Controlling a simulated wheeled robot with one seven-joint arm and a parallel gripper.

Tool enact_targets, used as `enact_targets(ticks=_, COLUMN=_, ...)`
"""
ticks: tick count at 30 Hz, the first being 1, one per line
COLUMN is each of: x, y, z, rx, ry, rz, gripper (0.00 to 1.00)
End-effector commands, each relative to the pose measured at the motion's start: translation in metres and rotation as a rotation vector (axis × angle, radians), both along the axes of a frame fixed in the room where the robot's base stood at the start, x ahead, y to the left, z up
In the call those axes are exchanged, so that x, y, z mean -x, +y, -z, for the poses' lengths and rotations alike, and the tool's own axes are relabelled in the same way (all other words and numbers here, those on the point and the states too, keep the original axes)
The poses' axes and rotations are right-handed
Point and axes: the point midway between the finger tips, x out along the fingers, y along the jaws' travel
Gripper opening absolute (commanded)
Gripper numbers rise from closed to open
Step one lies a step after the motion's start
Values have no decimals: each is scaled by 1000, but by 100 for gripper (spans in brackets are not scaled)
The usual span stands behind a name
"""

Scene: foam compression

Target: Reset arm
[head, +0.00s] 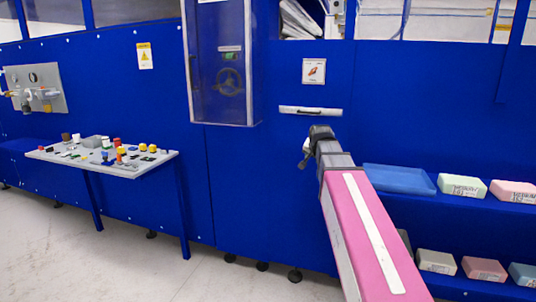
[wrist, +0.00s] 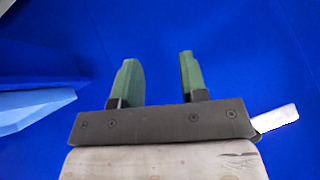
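My arm reaches forward in the head view, its pink link in front of the blue machine wall (head: 290,180). My gripper (wrist: 156,75) shows in the wrist view with two green fingers well apart and nothing between them. In the head view the arm's dark end is near the wall below a white handle (head: 310,111), and the fingers there are too small to make out. A white bar end (wrist: 275,118) shows right of the gripper base in the wrist view, apparently the handle.
A blue tray (head: 398,179) lies on the right shelf beside a green foam block (head: 461,186) and a pink block (head: 513,191). More blocks (head: 436,262) sit on a lower shelf. A control table (head: 120,168) stands at left. A clear-fronted cabinet (head: 219,60) hangs above. Floor at front left is clear.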

Motion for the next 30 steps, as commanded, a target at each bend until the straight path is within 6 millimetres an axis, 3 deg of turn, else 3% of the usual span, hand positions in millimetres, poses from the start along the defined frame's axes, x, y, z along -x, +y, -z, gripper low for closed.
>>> enact_targets(ticks=1, x=10, y=0, z=24, rx=13, ry=38, rz=-16, gripper=39)
enact_targets(ticks=3, x=20, y=0, z=52, rx=33, ry=88, rz=-41, gripper=39)
enact_targets(ticks=15, x=99, y=0, z=200, rx=119, ry=368, rz=-205, gripper=39)
enact_targets(ticks=24, x=176, y=0, z=291, rx=155, ry=573, rz=-346, gripper=39)
enact_targets(ticks=30, x=220, y=0, z=332, rx=162, ry=678, rz=-427, gripper=39)
